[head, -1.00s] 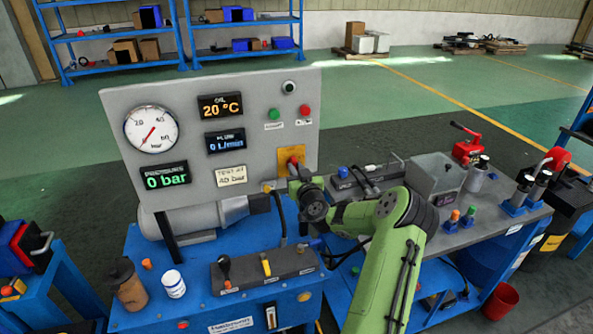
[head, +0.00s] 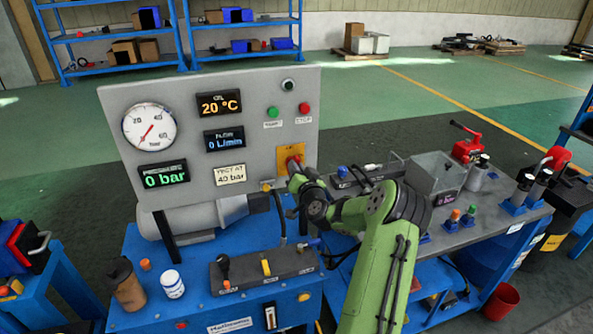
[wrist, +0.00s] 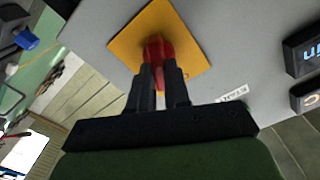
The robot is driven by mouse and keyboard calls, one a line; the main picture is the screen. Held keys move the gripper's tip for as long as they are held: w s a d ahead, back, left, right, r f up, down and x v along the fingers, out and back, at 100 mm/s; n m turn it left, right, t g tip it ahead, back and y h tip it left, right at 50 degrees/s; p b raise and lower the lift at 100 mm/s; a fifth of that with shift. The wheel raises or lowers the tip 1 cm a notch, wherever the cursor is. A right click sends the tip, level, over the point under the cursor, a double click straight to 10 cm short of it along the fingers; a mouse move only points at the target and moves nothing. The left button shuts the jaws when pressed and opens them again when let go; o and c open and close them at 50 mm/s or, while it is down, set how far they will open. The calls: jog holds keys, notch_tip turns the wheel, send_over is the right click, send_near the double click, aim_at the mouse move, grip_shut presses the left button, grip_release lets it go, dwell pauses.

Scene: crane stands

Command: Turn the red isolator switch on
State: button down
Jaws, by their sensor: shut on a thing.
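The red isolator switch (wrist: 157,48) sits on a yellow square plate (wrist: 190,30) on the grey panel. In the head view the red switch (head: 292,161) shows on its yellow plate (head: 284,152) at the panel's lower right, partly hidden by my gripper. My gripper (wrist: 159,68) is shut on the red switch handle, one dark finger on each side of it. In the head view my gripper (head: 294,176) reaches the panel from the lower right. The hidden part of the handle makes its exact angle hard to tell.
The grey panel (head: 190,95) carries a gauge (head: 149,132), displays reading 20 °C, 0 L/min and 0 bar, a green button (head: 272,112) and a red button (head: 304,108). Below are levers on a dark block (head: 265,270). A bench with fittings (head: 465,235) stands at right.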

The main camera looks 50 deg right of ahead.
jog(key=m, duration=0.4)
jog(key=m+p, duration=0.1)
jog(key=m, duration=0.3)
jog(key=m+p, duration=0.1)
jog(key=m, duration=0.3)
jog(key=shift+s+d+f, duration=0.15)
jog(key=shift+d+f, duration=0.05)
jog(key=shift+f, duration=0.1)
jog(key=shift+m, duration=0.3)
jog(key=c, duration=1.1)
grip_release()
